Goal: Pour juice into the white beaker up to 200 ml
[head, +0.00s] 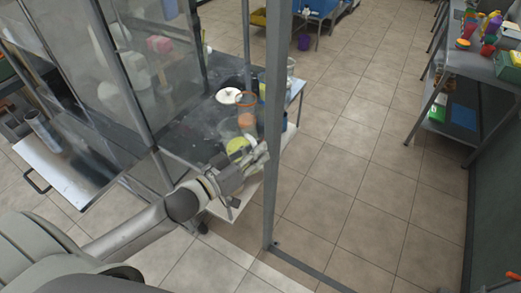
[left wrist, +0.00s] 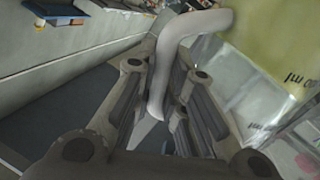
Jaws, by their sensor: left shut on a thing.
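My left gripper (head: 250,161) is at the front edge of the dark table, beside a container of yellow-green juice (head: 238,145). In the left wrist view its fingers (left wrist: 166,78) are shut around a pale grey curved handle (left wrist: 205,22). A yellow-green wall with "ml" markings (left wrist: 272,42) fills the right of that view, next to the handle; it looks like the juice jug. An orange-rimmed clear container (head: 246,108) stands just behind it. A round white thing (head: 228,96) stands further back; I cannot tell whether it is the white beaker. My right gripper is out of view.
A grey metal post (head: 276,130) rises close to the right of my left gripper. Clear panels (head: 150,70) stand on the left, above a metal tray (head: 65,165). Tiled floor (head: 345,170) is free on the right, before a shelf (head: 470,75) of colourful items.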

